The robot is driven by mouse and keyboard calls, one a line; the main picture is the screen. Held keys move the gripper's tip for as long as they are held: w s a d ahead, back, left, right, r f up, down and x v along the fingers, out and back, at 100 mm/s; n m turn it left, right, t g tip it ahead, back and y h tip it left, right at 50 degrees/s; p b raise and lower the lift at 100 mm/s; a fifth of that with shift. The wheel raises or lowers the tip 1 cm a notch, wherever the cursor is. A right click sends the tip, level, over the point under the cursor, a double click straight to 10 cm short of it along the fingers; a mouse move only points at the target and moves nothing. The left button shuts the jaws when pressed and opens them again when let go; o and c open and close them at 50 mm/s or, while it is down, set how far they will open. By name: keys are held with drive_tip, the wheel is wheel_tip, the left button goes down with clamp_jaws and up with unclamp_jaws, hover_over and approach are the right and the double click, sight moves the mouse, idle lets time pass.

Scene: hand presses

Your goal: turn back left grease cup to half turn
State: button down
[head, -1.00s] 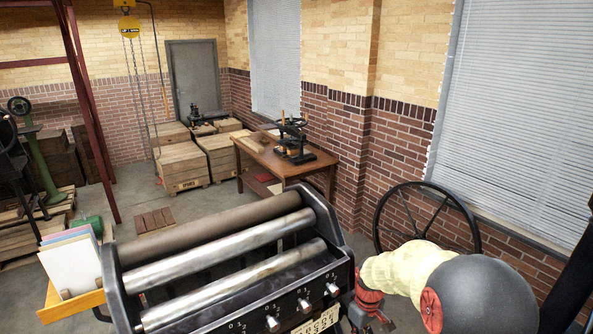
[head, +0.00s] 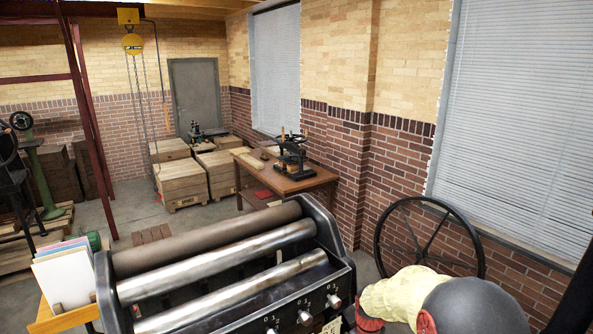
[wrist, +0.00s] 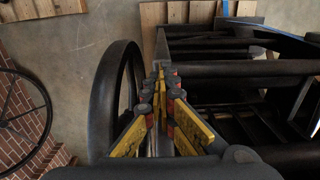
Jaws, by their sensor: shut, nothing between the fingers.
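The press has a black end panel with several silver grease cups, each marked 0 and ½. The right-hand cup (head: 334,300), the middle cup (head: 304,317) and a left one at the bottom edge (head: 270,330) show in the head view. I cannot tell which is the back left cup. In the wrist view my gripper (wrist: 160,75) is shut and empty, its fingertips together beside the press's dark frame. No grease cup is clearly visible between or near the fingers there. In the head view my arm is at the lower right and the fingers are hidden.
The press rollers (head: 210,268) fill the lower middle. A spoked handwheel (head: 430,200) stands by the brick wall. In the wrist view a large black wheel (wrist: 100,100) is close left of my fingers. A wooden table (head: 290,181) and crates (head: 181,184) stand farther back.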

drive_tip(key=shift+s+a+f, duration=0.15)
drive_tip(key=shift+s+f, duration=0.3)
drive_tip(key=shift+f, duration=0.1)
drive_tip(key=shift+a, duration=0.2)
idle(0.5)
drive_tip(key=shift+s+d+r, duration=0.15)
drive_tip(key=shift+s, duration=0.05)
wheel_tip(320, 180, up, 6)
drive_tip(key=p, duration=0.4)
drive_tip(key=shift+w+r, duration=0.15)
drive_tip(key=shift+r, duration=0.05)
drive_tip(key=c, duration=2.6)
unclamp_jaws()
clamp_jaws()
